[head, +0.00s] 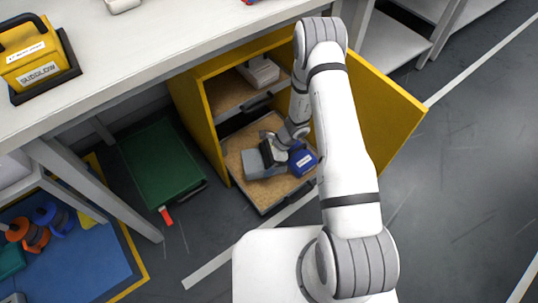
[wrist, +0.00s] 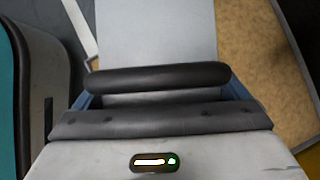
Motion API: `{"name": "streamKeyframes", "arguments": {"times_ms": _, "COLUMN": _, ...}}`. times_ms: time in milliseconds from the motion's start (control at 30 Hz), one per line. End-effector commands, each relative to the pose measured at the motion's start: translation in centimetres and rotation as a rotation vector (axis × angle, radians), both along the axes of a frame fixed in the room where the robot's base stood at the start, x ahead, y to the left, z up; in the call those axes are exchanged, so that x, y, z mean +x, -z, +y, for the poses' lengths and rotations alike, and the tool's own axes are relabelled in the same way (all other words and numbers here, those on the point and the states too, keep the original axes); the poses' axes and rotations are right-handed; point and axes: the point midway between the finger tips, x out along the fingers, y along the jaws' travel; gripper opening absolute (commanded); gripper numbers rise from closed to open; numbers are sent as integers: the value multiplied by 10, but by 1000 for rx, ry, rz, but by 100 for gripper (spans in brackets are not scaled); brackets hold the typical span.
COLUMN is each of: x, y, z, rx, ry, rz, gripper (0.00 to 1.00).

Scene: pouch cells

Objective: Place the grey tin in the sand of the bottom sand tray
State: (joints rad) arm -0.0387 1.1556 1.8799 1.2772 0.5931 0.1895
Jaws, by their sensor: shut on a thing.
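The grey tin (head: 262,166) is at the left part of the pulled-out bottom sand tray (head: 235,162) in the head view. My gripper (head: 270,152) is shut on it from above. In the wrist view the grey tin (wrist: 155,32) fills the top middle, and my gripper's dark jaw (wrist: 155,78) crosses in front of it. Sand (wrist: 252,60) shows to its right. I cannot tell whether the tin's underside touches the sand.
The yellow cabinet (head: 208,128) has its door (head: 385,110) open to the right. An upper tray above holds a pale tin (head: 259,71). The white worktop (head: 150,40) overhangs at left. A green crate (head: 160,165) stands on the floor left of the cabinet.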

Motion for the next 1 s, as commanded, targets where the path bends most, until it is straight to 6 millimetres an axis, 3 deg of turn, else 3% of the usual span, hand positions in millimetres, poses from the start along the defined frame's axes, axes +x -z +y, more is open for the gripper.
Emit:
{"name": "streamKeyframes", "arguments": {"times_ms": 400, "x": -2, "y": 56, "z": 8, "rx": 2, "ry": -20, "rz": 0, "gripper": 31}}
{"name": "streamKeyframes", "arguments": {"times_ms": 833, "x": -3, "y": 97, "z": 10, "rx": 2, "ry": -23, "rz": 0, "gripper": 31}}
{"name": "streamKeyframes", "arguments": {"times_ms": 1000, "x": -2, "y": 98, "z": 10, "rx": 1, "ry": -24, "rz": -2, "gripper": 31}}
